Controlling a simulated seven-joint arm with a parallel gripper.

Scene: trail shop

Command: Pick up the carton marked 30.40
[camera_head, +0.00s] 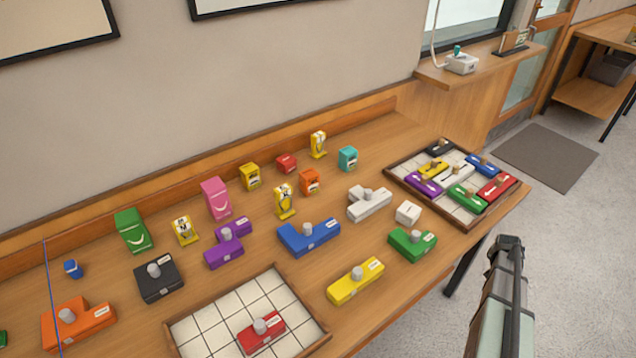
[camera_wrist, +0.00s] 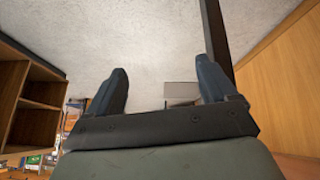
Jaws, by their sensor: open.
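The printed marks are too small to read, so I cannot tell which carton bears 30.40. My gripper (camera_wrist: 163,80) is open and empty in the wrist view, with its two dark fingers apart over the floor. My arm shows at the lower right of the head view, beyond the table's front edge and away from the cartons.
Knobbed blocks in orange, black, purple, blue, white, green and yellow (camera_head: 355,282) lie in front of the cartons. A gridded tray (camera_head: 183,335) holds a red block; a fuller tray (camera_head: 463,222) sits at right. A small blue item (camera_head: 73,268) stands at left.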

